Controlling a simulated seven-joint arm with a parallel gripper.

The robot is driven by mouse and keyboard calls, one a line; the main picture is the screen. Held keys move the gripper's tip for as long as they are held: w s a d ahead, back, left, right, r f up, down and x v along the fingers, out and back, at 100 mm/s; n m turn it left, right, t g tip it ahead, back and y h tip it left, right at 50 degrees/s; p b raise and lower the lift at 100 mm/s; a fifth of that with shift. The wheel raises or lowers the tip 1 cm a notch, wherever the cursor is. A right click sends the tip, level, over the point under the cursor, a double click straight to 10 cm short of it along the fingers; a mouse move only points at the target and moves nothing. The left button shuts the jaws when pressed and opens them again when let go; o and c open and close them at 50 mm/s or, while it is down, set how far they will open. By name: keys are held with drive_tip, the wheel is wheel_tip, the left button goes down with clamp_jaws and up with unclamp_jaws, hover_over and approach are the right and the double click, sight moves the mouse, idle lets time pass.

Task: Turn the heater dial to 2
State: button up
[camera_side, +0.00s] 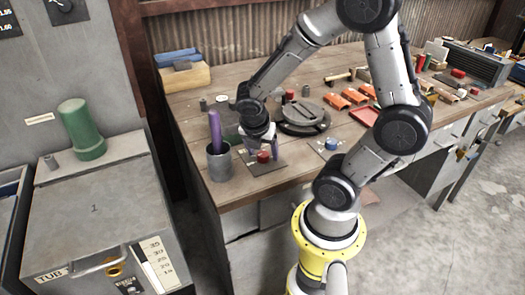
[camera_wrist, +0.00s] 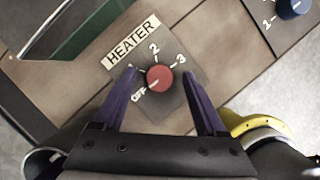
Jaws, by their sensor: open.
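The heater dial is a red round knob (camera_wrist: 160,78) on a dark plate (camera_wrist: 185,58) with a white HEATER label (camera_wrist: 131,40). OFF, 2 and 3 are legible around it; the mark between OFF and 2 is partly covered by the left finger. A pale pointer line on the knob seems to aim lower left, toward OFF. My gripper (camera_wrist: 159,74) is open, its purple fingers on either side of the knob with gaps. In the side view the red knob (camera_side: 263,157) is just below my gripper (camera_side: 259,146).
A second plate with a blue dial (camera_side: 331,144) lies to the right; it also shows in the wrist view (camera_wrist: 292,8). A grey cup (camera_side: 219,162) with a purple-handled item stands close left of my gripper. A round dark metal fixture (camera_side: 304,119) sits behind.

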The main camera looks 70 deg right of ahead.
clamp_jaws()
drive_tip(key=shift+m, duration=0.3)
drive_tip(key=m+g, duration=0.2)
drive_tip(key=m, duration=0.2)
drive_tip(key=shift+w+m, duration=0.15)
drive_tip(key=shift+m, duration=0.15)
drive_tip(key=m+g+y, duration=0.1)
drive_tip(key=m, duration=0.2)
drive_tip(key=m+y, duration=0.1)
drive_tip(key=m, duration=0.2)
drive_tip(key=shift+w+d+g, duration=0.1)
drive_tip(key=shift+d+g, duration=0.05)
drive_tip(key=shift+g, duration=0.25)
drive_tip(key=m+y, duration=0.1)
drive_tip(key=m, duration=0.2)
drive_tip(key=m+y, duration=0.1)
drive_tip(key=m, duration=0.2)
drive_tip(key=shift+d+m+g, duration=0.2)
drive_tip(key=shift+m+g, duration=0.1)
drive_tip(key=shift+m, duration=0.1)
drive_tip(key=m+y, duration=0.2)
drive_tip(key=m, duration=0.3)
drive_tip(key=shift+d+m, duration=0.1)
drive_tip(key=shift+m, duration=0.2)
drive_tip(key=shift+y, duration=0.3)
unclamp_jaws()
